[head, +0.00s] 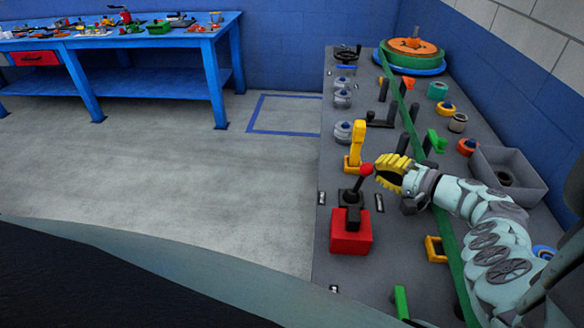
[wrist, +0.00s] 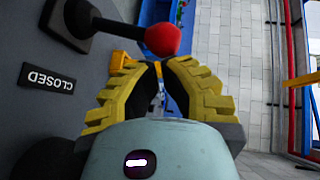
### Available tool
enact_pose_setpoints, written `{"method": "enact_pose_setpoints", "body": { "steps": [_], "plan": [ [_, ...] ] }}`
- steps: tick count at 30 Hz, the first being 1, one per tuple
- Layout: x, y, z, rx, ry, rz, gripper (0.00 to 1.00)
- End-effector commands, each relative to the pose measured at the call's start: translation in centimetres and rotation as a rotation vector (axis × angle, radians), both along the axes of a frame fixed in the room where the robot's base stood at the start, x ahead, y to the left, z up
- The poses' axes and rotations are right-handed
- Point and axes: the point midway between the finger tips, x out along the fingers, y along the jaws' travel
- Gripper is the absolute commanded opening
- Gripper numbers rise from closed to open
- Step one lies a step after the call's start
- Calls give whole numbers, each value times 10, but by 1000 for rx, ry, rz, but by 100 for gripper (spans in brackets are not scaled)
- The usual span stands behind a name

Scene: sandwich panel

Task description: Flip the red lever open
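The red lever has a round red knob (head: 366,169) on a black stick, rising tilted from a black base (head: 350,196) on the grey panel. In the wrist view the red knob (wrist: 162,39) is just beyond my fingertips, with its black stick running left to the pivot. My gripper (head: 382,170) is at the right of the knob in the head view. In the wrist view, its yellow fingers (wrist: 160,64) are brought nearly together at the tips, with nothing seen held between them. Whether they touch the knob is unclear. An upside-down CLOSED label (wrist: 47,78) is beside the pivot.
A red box with a black handle (head: 350,238) stands in front of the lever. A yellow lever (head: 356,145) stands behind it. A green strip (head: 408,110) runs along the panel. A grey bin (head: 515,172) is at the right. Open floor lies left of the panel.

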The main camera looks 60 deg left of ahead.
Motion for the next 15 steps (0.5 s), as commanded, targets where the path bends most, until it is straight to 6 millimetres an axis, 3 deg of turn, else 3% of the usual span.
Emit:
{"method": "enact_pose_setpoints", "body": {
  "steps": [2,15],
  "plan": [
    [-6,5,9,-22,-29,6,0],
    [-27,22,16,-180,-207,7,0]
  ]
}}
